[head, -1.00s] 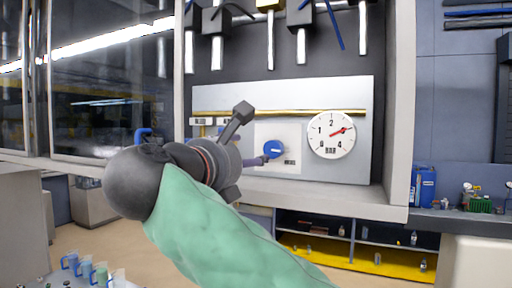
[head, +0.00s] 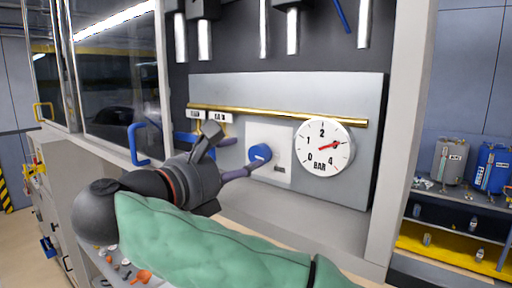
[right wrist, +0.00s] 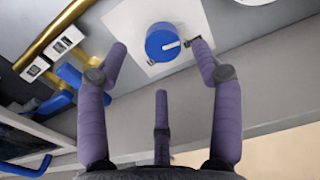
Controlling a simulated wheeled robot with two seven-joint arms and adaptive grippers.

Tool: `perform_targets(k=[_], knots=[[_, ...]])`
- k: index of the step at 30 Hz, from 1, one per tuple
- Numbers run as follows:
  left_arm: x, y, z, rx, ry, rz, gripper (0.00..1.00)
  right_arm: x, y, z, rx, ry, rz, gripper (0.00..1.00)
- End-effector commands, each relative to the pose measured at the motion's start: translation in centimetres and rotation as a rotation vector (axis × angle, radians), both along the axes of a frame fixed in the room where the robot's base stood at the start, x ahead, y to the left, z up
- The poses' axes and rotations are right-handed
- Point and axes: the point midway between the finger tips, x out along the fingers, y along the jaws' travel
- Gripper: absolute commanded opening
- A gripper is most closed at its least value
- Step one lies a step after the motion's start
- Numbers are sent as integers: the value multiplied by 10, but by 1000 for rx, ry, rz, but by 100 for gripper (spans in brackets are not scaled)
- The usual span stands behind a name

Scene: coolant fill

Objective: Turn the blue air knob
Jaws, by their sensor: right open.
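The blue air knob (head: 260,153) sits on a white square plate on the grey panel. It also shows in the right wrist view (right wrist: 163,44), with a white mark pointing to the right. My right gripper (head: 247,154) is open, with its purple fingers at the panel. In the right wrist view, two fingertips of the gripper (right wrist: 159,46) are on either side of the knob, and a third finger is below it. I cannot tell whether any finger touches the knob. The left gripper is out of view.
A round BAR gauge (head: 324,148) is right of the knob, its red needle near 3. A brass pipe (head: 280,115) runs above it. A blue handle (head: 138,146) is at the left. Shelves with canisters (head: 450,165) stand at the right.

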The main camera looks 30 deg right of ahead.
Motion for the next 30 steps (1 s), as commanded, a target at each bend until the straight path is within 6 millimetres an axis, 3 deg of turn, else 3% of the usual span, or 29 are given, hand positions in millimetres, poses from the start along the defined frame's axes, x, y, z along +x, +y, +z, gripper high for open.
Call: perform_targets(k=[3, 9, 23, 29, 30], knots=[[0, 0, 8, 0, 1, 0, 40, 8, -21, 2, 1, 0, -4, 66], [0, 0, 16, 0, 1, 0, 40, 18, -46, 2, 0, 0, -2, 66], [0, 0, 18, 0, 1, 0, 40, 23, -57, 0, 0, -1, 1, 66], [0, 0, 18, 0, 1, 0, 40, 23, -57, 0, 0, -1, 1, 15], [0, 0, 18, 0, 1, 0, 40, 23, -57, 0, 0, -1, 1, 12]])
